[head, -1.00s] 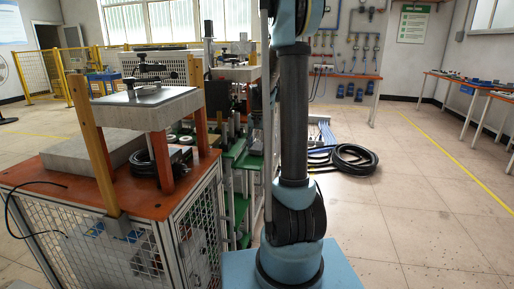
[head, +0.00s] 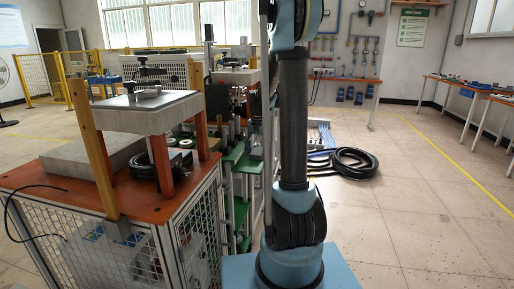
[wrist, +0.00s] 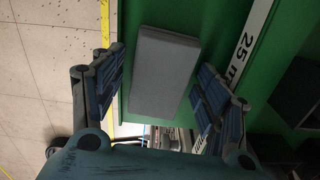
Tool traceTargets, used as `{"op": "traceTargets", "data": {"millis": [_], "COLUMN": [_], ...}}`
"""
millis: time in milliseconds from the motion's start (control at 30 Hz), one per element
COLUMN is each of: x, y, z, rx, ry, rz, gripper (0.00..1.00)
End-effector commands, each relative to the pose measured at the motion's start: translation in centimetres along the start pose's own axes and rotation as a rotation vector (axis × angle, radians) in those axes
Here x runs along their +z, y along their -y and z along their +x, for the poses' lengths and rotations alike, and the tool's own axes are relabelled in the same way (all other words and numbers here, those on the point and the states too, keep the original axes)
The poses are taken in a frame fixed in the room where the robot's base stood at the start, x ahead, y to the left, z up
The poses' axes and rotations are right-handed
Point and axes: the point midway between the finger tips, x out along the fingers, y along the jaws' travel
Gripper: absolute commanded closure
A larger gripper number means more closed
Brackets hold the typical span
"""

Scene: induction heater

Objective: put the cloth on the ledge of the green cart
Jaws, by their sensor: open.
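My gripper (wrist: 160,92) is open in the wrist view, with one finger on each side of a grey, flat, rectangular piece (wrist: 163,72). This piece looks like the folded cloth and lies on a green surface. The fingers stand apart from it, and their height above it is hard to judge. The green cart shows in the wrist view as this green surface (wrist: 222,50), and in the head view as green shelves (head: 238,208) behind the wire-sided bench. My gripper is outside the head view.
An orange-topped bench (head: 40,178) with wire mesh sides stands at the left. Coiled black hose (head: 352,163) lies on the floor beyond my arm. A white strip marked "25" (wrist: 245,45) runs along the green surface. The floor at the right is open.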

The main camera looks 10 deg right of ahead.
Motion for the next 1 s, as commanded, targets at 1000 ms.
{"op": "traceTargets", "data": {"millis": [1000], "x": [-0.3], "y": [-0.1], "z": [-15.8], "rx": [0.0], "ry": [0.0], "rz": [0.0], "gripper": [0.29]}}
